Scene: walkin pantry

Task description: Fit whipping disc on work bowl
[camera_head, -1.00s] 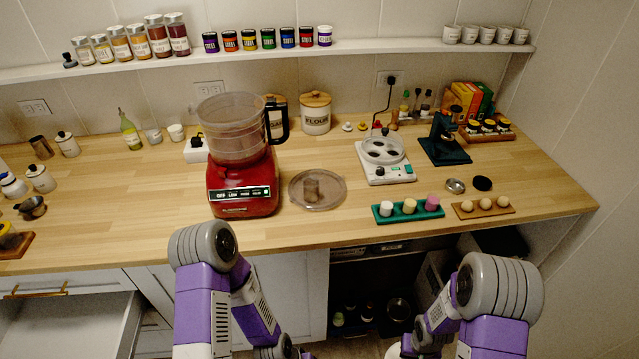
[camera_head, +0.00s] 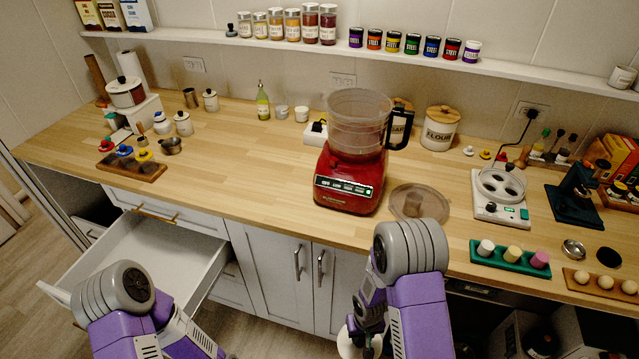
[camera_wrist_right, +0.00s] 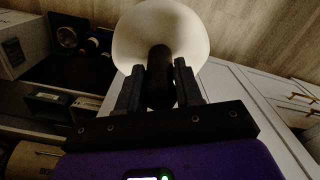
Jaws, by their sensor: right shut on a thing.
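The work bowl (camera_head: 358,115) is clear, with a dark handle on its right, and sits on the red food processor base (camera_head: 348,182) on the counter. The whipping disc (camera_wrist_right: 183,28) is a white, rounded disc with a black hub. My right gripper (camera_wrist_right: 160,85) is shut on this dark hub. In the head view the disc (camera_head: 346,345) shows partly at the bottom edge, low in front of the cabinets and well below the bowl. My right forearm hides part of it. My left arm shows at lower left, but its gripper is not visible.
A clear lid (camera_head: 432,207) lies on the counter right of the processor. An open drawer (camera_head: 140,252) juts out at left. A white hot plate (camera_head: 500,205) and a green tray (camera_head: 508,262) stand to the right. The counter left of the processor is mostly clear.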

